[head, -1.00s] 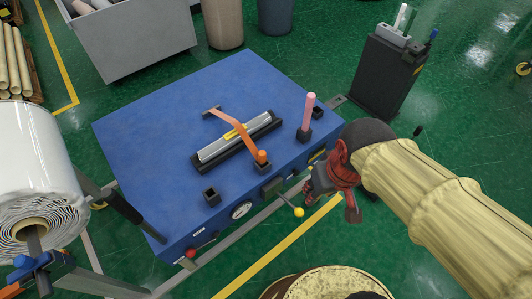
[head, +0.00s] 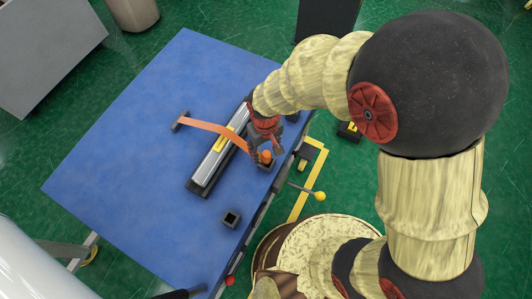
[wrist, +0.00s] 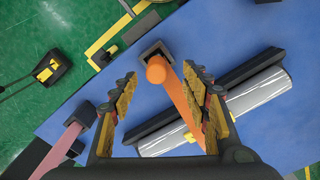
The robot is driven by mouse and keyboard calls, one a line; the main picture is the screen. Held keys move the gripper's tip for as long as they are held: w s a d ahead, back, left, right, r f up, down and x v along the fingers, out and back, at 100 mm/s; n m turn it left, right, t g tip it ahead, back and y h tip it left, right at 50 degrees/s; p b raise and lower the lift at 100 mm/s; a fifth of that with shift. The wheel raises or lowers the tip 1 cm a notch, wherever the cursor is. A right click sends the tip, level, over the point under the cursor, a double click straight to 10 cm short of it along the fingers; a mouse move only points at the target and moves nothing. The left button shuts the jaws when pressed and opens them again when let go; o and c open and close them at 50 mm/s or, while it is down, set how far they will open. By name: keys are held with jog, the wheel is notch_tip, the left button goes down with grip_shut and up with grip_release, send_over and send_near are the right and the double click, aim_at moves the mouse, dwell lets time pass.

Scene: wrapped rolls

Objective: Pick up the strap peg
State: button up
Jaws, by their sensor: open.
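The strap peg is an orange peg (head: 266,157) standing in a small black square socket (head: 270,166) near the blue table's front edge. Its orange strap (head: 212,128) runs across the roller to a dark end piece (head: 180,122). My gripper (head: 265,147) is open and empty, above and close to the peg. In the wrist view the round peg top (wrist: 155,70) lies between the two open fingertips of my gripper (wrist: 160,77). The strap (wrist: 183,103) passes by the right finger. I cannot tell how far above the peg the fingertips are, or whether they touch the strap.
The black-based silver roller (wrist: 258,95) lies right of the fingers on the blue table (head: 120,150). An empty socket (head: 231,218) and a yellow-knobbed lever (head: 319,196) are near the front edge.

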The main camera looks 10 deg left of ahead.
aim_at(267, 158)
jog(key=f+b, duration=0.1)
jog(key=f, duration=0.2)
jog(key=f+b, duration=0.2)
jog(key=f, duration=0.2)
jog(key=shift+w+d+f, duration=0.15)
jog(key=shift+w+f, duration=0.05)
jog(key=shift+r, duration=0.1)
jog(key=shift+c, duration=0.4)
jog(key=c, duration=1.1)
grip_shut()
